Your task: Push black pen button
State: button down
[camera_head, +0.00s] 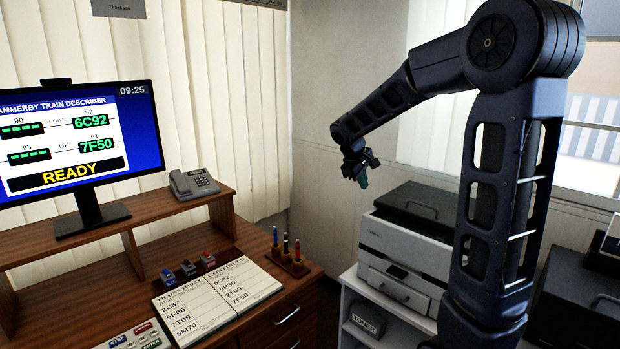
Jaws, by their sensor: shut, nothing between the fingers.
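Three pens stand upright in a small wooden holder (290,263) on the right side of the desk. The middle one looks like the black pen (286,246), between a blue pen (275,238) and a red pen (297,250). The button on the pen's top is too small to make out. My gripper (362,181) is shut and empty, pointing down. In the picture it is above and to the right of the pens, clearly apart from them, in front of the far wall near the printer.
A printer (405,245) on a white stand is right of the desk. An open record book (218,296) and several small desk items lie left of the pens. A telephone (194,183) and monitor (75,140) stand on the raised shelf.

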jog(key=s+d+m+y, duration=0.2)
jog(key=s+d+m, duration=0.2)
jog(key=s, duration=1.1)
jog(key=s+d+r+m+y, duration=0.1)
jog(key=s+d+m, duration=0.4)
jog(key=s, duration=0.9)
jog(key=shift+s+d+t+y, duration=0.35)
jog(key=shift+d+t+y, duration=0.05)
jog(key=shift+d, duration=0.4)
